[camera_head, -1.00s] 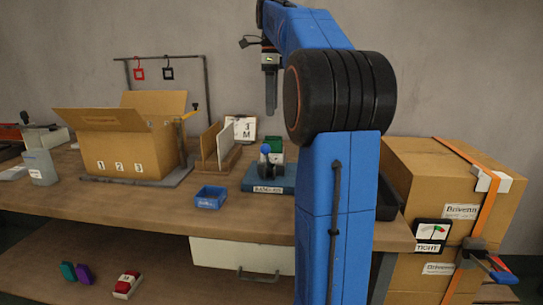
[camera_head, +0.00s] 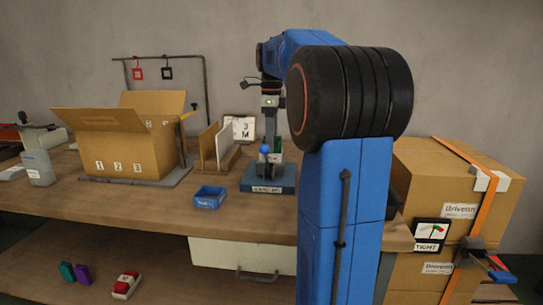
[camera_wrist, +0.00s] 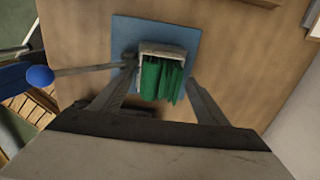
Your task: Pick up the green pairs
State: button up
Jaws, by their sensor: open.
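The green pairs (camera_wrist: 161,82) stand side by side in a pale holder (camera_wrist: 163,48) on a blue base, seen in the wrist view. The same blue base (camera_head: 268,187) shows on the bench in the head view, where my gripper largely hides the green pairs. My gripper (camera_wrist: 160,90) is open, with one finger to the left and one to the right of the green pairs. In the head view my gripper (camera_head: 271,140) points down over the blue base. Whether the fingers touch the pairs cannot be told.
A lever with a blue knob (camera_wrist: 39,77) reaches in from the left of the holder. A small blue tray (camera_head: 209,198) and an open carton (camera_head: 118,155) stand to the left on the bench. Strapped boxes (camera_head: 455,195) stand at the right.

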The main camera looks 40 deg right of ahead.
jog(key=shift+f, duration=0.15)
grip_shut()
